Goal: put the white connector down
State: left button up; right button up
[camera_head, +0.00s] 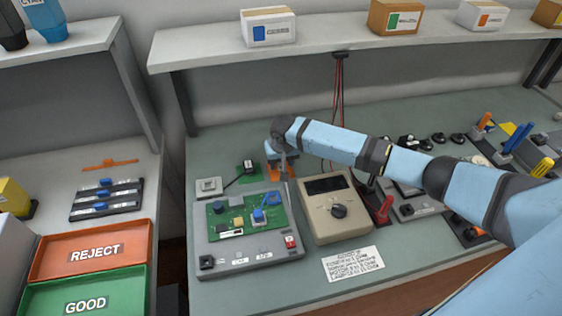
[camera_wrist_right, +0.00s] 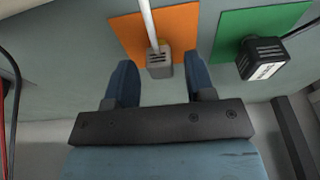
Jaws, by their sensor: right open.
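The white connector (camera_wrist_right: 159,63), a pale grey-white plug on a white cable, lies on an orange pad (camera_wrist_right: 183,28) in the right wrist view. My right gripper (camera_wrist_right: 163,78) is open, with its two blue fingers either side of the connector and apart from it. In the head view my right gripper (camera_head: 281,160) is over the orange pad (camera_head: 291,171) at the back of the bench, and the connector is hidden there or too small to make out. My left gripper is not in view.
A black plug (camera_wrist_right: 263,58) lies on a green pad (camera_wrist_right: 233,28) beside the orange one. A test fixture with a green circuit board (camera_head: 247,217) and a beige meter (camera_head: 337,226) stand in front. Red REJECT (camera_head: 50,262) and green GOOD trays are at the left.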

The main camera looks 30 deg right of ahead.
notch_tip(320, 180, up, 12)
jog(key=s, duration=0.2)
jog(key=shift+s+a, duration=0.15)
jog(key=shift+a, duration=0.15)
jog(key=shift+f, duration=0.1)
